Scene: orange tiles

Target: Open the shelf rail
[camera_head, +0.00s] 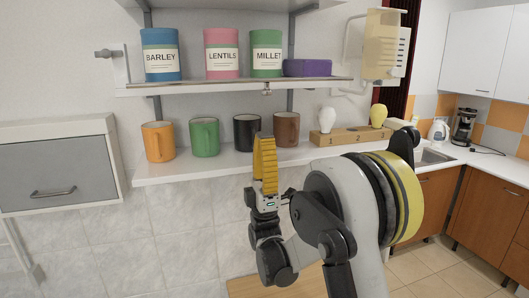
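The upper wall shelf (215,88) holds canisters labelled barley, lentils and millet. A thin rail-like strip runs along its front edge, with a small metal fitting (267,92) near the middle. At the shelf's left end is a pale end piece with a grey knob-like fitting (105,53). I cannot tell which of these parts is the rail's latch. My gripper (264,138) has yellow fingers pointing up. It is below the upper shelf, in front of the black and brown mugs, and appears apart from the shelf. Its finger gap is not clear from this side.
The lower shelf (160,176) holds orange (157,142), green (204,137), black (246,130) and brown (286,128) mugs and a wooden box (348,136). A grey-fronted cabinet (60,165) is at left.

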